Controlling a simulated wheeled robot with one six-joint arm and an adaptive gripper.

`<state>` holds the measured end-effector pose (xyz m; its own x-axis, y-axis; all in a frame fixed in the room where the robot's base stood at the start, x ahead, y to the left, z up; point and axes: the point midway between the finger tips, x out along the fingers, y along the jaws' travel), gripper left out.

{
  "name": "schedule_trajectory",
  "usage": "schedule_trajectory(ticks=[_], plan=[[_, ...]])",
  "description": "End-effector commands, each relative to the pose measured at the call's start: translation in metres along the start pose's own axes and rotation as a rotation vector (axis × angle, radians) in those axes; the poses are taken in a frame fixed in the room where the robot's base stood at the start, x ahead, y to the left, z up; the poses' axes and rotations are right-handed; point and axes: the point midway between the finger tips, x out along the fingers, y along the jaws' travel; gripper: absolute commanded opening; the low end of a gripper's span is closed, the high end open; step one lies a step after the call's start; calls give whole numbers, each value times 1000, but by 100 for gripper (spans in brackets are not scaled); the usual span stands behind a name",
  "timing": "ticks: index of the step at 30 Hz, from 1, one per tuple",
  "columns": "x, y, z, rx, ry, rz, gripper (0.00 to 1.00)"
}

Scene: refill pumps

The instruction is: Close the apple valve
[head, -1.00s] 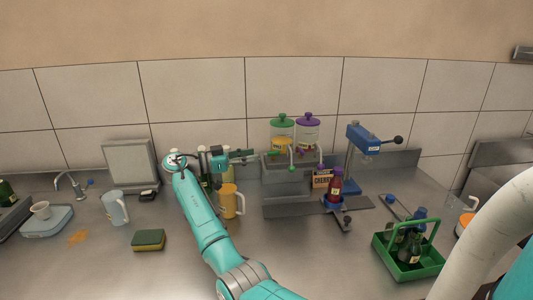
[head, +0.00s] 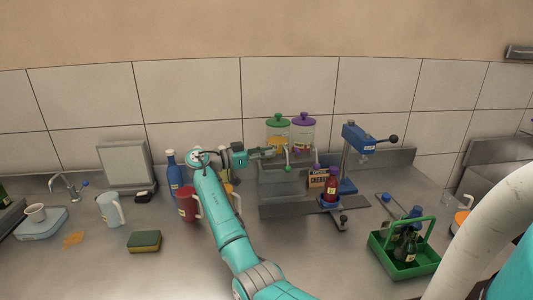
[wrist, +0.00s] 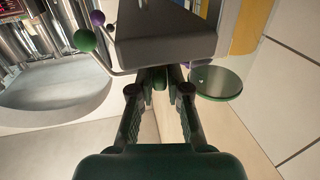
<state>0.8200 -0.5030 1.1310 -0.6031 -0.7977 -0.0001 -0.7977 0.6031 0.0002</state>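The green-lidded dispenser tank (head: 277,140) holds a yellow-orange liquid and stands on the grey dispenser block in the head view. I take it to be apple. A thin rod with a green ball (head: 288,168) hangs at the block's front; the green ball also shows at upper left in the wrist view (wrist: 85,40). My gripper (head: 270,152) is at the block's left, near the green tank's base. In the wrist view its fingers (wrist: 160,80) lean close together, with something small and greenish between the tips. I cannot tell if they grip it.
The purple-lidded tank (head: 303,136) and its purple ball (head: 317,166) are just right. A red mug (head: 187,203) and blue bottle (head: 175,172) are beside my arm.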

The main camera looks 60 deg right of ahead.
Motion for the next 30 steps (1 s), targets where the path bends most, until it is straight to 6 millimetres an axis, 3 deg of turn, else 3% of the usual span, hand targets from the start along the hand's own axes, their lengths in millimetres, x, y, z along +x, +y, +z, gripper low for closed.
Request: schedule_trajectory(ticks=[8,21,30], plan=[[0,0,0,0,0,6,0],[1,-3,0,-2,-1,201,0],[0,-2,0,0,1,233,0]])
